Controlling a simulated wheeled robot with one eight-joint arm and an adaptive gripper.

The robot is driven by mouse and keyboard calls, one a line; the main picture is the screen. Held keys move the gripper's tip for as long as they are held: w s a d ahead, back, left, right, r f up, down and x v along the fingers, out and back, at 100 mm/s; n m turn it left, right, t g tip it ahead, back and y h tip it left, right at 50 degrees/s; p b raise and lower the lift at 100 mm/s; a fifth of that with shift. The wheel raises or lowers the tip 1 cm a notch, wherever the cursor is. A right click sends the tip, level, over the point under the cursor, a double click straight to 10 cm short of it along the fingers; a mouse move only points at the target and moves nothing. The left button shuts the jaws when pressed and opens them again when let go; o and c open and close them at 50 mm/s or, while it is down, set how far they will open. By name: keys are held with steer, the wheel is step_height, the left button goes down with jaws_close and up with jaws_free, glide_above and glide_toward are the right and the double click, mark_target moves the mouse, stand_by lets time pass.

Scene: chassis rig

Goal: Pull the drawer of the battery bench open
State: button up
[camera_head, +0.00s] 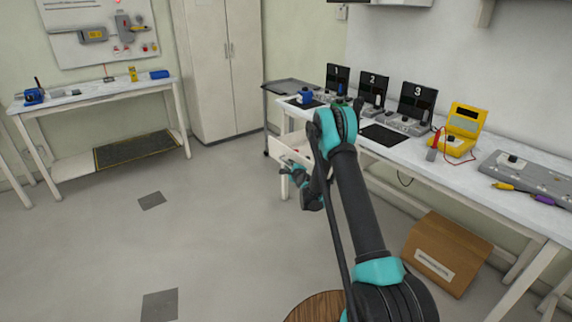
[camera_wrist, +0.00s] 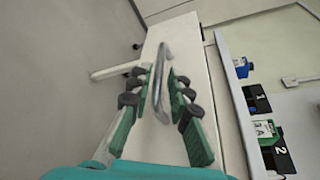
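The battery bench (camera_head: 440,175) runs along the right wall in the head view. Its white drawer (camera_head: 283,150) is at the bench's far end and appears to stick out partway, with a small reddish spot near its top edge. In the wrist view the drawer front (camera_wrist: 187,45) is a pale panel with a curved metal handle (camera_wrist: 165,60). My gripper (camera_wrist: 160,82) has its fingers on either side of the handle, with small gaps showing, so it looks open around it. In the head view my gripper (camera_head: 293,172) is at the drawer front, partly hidden by my arm.
On the bench stand numbered black displays (camera_head: 372,88), a yellow case (camera_head: 462,130) and a grey panel (camera_head: 525,172). A cardboard box (camera_head: 447,252) is on the floor under the bench.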

steer(key=v, duration=0.6)
steer(key=shift+s, duration=0.25)
steer(key=shift+d+r, duration=0.1)
steer(key=s+d+r+n+g+h, duration=0.1)
steer(key=s+d+r+n+g, duration=0.2)
steer(key=s+r+n, duration=0.55)
steer(key=s+d+r+n+g, duration=0.25)
steer(key=s+r, duration=0.25)
steer(key=s, duration=0.7)
steer(key=s+d+f+n+g+h, duration=0.1)
steer(key=s+d+n, duration=0.2)
steer(key=s, duration=0.8)
steer(key=s+d+f+n+g+h, duration=0.1)
steer(key=s+d+n+g, duration=0.1)
steer(key=s, duration=0.9)
steer(key=s+d+f+n+g+h, duration=0.1)
steer(key=s+d+n, duration=0.3)
steer(key=s, duration=0.7)
steer(key=shift+d+n+g+h, duration=0.25)
steer(key=shift+n+g+h, duration=0.15)
steer(key=shift+g, duration=0.15)
